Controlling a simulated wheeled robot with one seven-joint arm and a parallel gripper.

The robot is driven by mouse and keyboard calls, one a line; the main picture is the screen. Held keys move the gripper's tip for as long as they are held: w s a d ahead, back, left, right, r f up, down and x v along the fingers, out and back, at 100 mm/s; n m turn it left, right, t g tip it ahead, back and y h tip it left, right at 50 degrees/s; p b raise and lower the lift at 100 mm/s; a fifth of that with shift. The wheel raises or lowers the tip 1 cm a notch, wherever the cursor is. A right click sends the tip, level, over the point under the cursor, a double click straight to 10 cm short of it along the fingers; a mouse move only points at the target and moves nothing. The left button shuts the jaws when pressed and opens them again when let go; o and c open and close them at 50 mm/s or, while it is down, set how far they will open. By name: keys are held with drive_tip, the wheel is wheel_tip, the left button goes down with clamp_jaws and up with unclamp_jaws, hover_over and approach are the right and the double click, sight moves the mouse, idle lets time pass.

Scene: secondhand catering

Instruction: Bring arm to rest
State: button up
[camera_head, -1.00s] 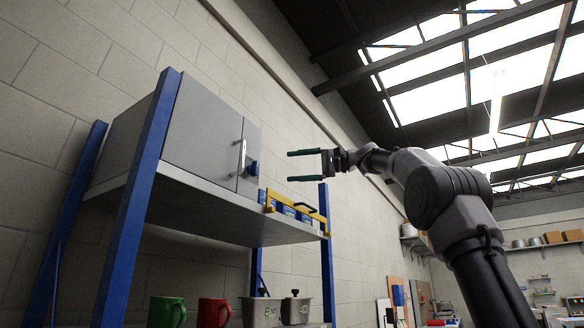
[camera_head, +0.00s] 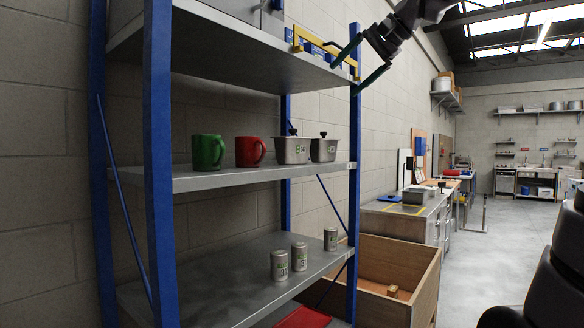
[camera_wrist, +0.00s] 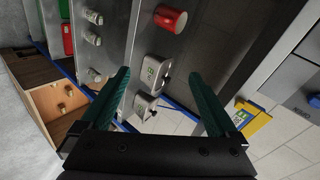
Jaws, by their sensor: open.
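My gripper (camera_head: 346,79) is at the top of the head view, beside the right front post of the blue shelving rack (camera_head: 158,160). Its two green fingers are spread apart with nothing between them, and they point down and to the left. In the wrist view the same open fingers (camera_wrist: 158,76) reach over the rack, with its shelves and metal containers (camera_wrist: 150,85) beyond. I cannot tell how close the fingertips are to the post. Part of my arm is cut off by the top edge of the head view.
The rack's middle shelf holds a green mug (camera_head: 208,152), a red mug (camera_head: 250,151) and lidded metal containers (camera_head: 292,150). Small cans (camera_head: 279,266) stand on the lower shelf. A wooden crate (camera_head: 400,262) stands right of the rack. Floor beyond is clear.

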drive_tip(key=s+d+f+h, duration=0.2)
drive_tip(key=s+f, duration=0.3)
drive_tip(key=f, duration=0.4)
drive_tip(key=s+d+f+n+h, duration=0.1)
drive_tip(key=s+d+f+h, duration=0.1)
drive_tip(key=s+d+f, duration=0.3)
drive_tip(key=s+d+f+h, duration=0.2)
drive_tip(key=s+f, duration=0.4)
drive_tip(key=f, duration=0.7)
drive_tip(key=shift+s+d+f+n+g, duration=0.15)
drive_tip(key=shift+s+d+n+g, duration=0.25)
drive_tip(key=shift+d, duration=0.5)
